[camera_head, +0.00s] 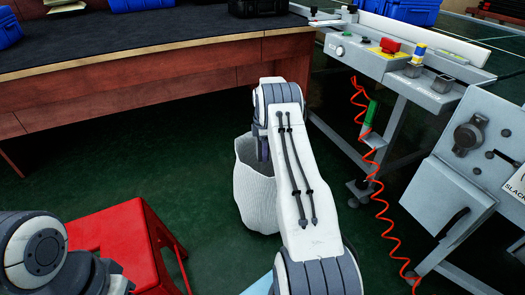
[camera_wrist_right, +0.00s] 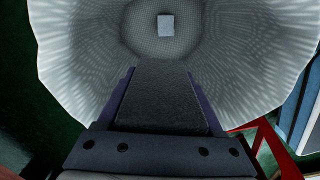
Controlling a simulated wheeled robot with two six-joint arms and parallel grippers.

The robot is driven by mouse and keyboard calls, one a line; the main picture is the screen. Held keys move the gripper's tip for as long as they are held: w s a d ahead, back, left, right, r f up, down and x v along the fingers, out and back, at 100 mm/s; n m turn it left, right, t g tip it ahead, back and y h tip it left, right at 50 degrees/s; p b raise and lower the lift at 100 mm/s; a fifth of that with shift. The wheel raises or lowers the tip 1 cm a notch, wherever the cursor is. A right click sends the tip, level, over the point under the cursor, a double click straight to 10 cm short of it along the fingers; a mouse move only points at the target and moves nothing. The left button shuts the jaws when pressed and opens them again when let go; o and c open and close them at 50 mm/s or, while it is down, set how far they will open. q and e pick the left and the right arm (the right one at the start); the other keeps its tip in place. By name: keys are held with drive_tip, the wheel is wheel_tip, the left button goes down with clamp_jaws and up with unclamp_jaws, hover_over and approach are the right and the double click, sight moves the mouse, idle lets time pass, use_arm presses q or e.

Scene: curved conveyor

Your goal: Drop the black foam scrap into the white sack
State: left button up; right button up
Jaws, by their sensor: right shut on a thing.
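The white sack (camera_head: 258,195) stands open on the green floor in the middle of the head view. My right gripper (camera_head: 263,150) points down at its mouth, partly hidden by my arm and the sack's rim. In the right wrist view my right gripper (camera_wrist_right: 160,72) is shut on the black foam scrap (camera_wrist_right: 160,100), a dark block between its fingers. The scrap is over the sack's opening (camera_wrist_right: 80,55), with the sack's ribbed inner wall around it. The scrap is hidden in the head view. My left gripper is not in view; only part of my left arm shows at the lower left.
A light rectangular piece (camera_wrist_right: 166,25) lies at the sack's bottom. A red stool (camera_head: 112,232) stands left of the sack. A dark-topped workbench (camera_head: 150,45) is behind. A grey machine frame (camera_head: 400,75) with a red coiled cable (camera_head: 372,175) is on the right.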

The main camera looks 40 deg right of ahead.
drive_tip(key=o, duration=1.3)
wheel_tip(320, 180, up, 10)
drive_tip(key=p, duration=0.4)
drive_tip(key=shift+r+p, duration=0.2)
drive_tip(key=shift+p, duration=0.2)
drive_tip(key=shift+a, duration=0.1)
